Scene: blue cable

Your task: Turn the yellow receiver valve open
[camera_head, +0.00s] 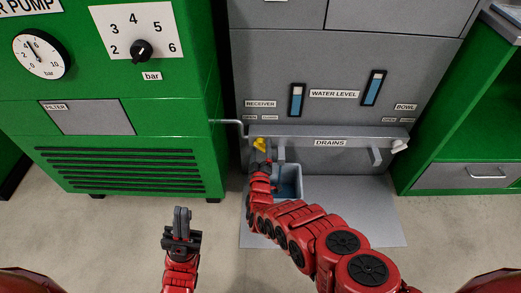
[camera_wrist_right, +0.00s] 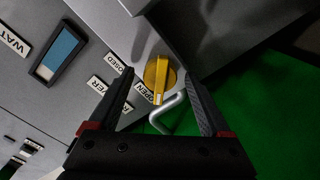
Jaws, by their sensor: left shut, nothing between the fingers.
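The yellow receiver valve (camera_head: 259,143) sits on the grey panel under the RECEIVER label, left of the drains bar. In the right wrist view the valve (camera_wrist_right: 157,72) is a round knob with a bar pointing down, its end beside the OPEN label (camera_wrist_right: 145,92); the CLOSED label (camera_wrist_right: 116,62) is up and left. My right gripper (camera_wrist_right: 158,78) is open, one finger on each side of the valve; contact is not visible. In the head view my right gripper (camera_head: 260,164) is just below the valve. My left gripper (camera_head: 182,210) is shut and empty above the floor.
A bent grey pipe (camera_head: 232,122) runs beside the valve. A blue-grey bin (camera_head: 288,182) stands below the drains bar (camera_head: 330,143), partly hidden by my right arm. A white bowl valve (camera_head: 399,146) is at the bar's right end. Green cabinets flank the panel.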

